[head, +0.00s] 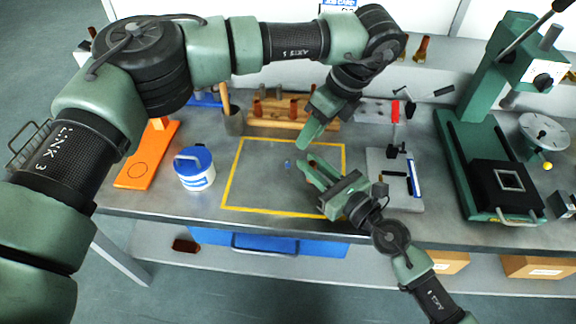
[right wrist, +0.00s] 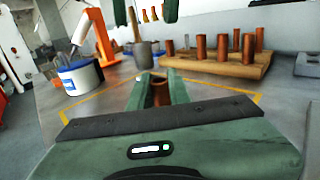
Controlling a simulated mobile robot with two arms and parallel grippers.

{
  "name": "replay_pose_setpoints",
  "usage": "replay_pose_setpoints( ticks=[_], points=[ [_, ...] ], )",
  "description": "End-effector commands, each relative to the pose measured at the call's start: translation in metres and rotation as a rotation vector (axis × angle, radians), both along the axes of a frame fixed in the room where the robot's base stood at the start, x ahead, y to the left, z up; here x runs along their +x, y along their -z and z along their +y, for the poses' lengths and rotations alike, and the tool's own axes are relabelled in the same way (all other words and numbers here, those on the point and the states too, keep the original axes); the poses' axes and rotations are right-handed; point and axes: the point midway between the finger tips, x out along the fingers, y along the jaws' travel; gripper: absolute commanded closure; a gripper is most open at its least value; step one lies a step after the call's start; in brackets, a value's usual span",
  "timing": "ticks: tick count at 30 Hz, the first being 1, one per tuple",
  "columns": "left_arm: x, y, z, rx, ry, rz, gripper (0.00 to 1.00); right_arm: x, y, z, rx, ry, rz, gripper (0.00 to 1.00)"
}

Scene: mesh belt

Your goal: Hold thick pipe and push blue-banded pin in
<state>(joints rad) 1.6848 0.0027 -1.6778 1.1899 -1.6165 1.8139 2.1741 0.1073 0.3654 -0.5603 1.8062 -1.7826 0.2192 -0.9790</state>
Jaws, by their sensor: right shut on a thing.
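My right gripper (head: 308,168) reaches in from the lower right over the yellow-outlined area. In the right wrist view it is shut on the copper-coloured thick pipe (right wrist: 160,93), which stands upright between its fingers. In the head view the fingers largely hide the pipe. A small blue spot (head: 287,164), perhaps the blue-banded pin, shows just left of these fingertips; its shape is too small to tell. My left gripper (head: 306,134) points down above and behind the right one. Its two fingers show apart at the top of the right wrist view (right wrist: 145,10), with nothing seen held between them.
A wooden block with copper pipes (right wrist: 215,65) stands behind the marked area. A blue-lidded white tub (head: 195,170) and an orange stand (head: 147,155) are at left. A toggle-clamp fixture (head: 396,180) and a green press (head: 480,150) are at right. The marked area's left part is clear.

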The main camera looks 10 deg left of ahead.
Motion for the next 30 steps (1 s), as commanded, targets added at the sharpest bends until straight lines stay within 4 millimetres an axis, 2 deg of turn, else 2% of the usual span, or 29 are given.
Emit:
replay_pose_setpoints(
  ticks=[3, 9, 11, 21, 30],
  points=[
    [0.001, 0.000, -0.001, 0.008, -0.160, -0.070, 0.63, 0.000, 0.000, 0.000, 0.000, 0.000, 0.000, 1.00],
    [0.002, 0.001, 0.000, 0.013, -0.312, -0.137, 0.63, 0.000, 0.000, 0.000, 0.000, 0.000, 0.000, 1.00],
    [0.003, 0.005, 0.001, 0.013, -0.329, -0.143, 0.63, 0.000, 0.000, 0.000, 0.000, 0.000, 0.000, 1.00],
    [0.006, 0.055, 0.022, 0.013, -0.335, -0.145, 0.63, 0.000, 0.000, 0.000, 0.000, 0.000, 0.000, 1.00],
    [0.005, 0.072, 0.031, 0.013, -0.334, -0.145, 0.63, 0.000, 0.000, 0.000, 0.000, 0.000, 0.000, 1.00]
  ],
)
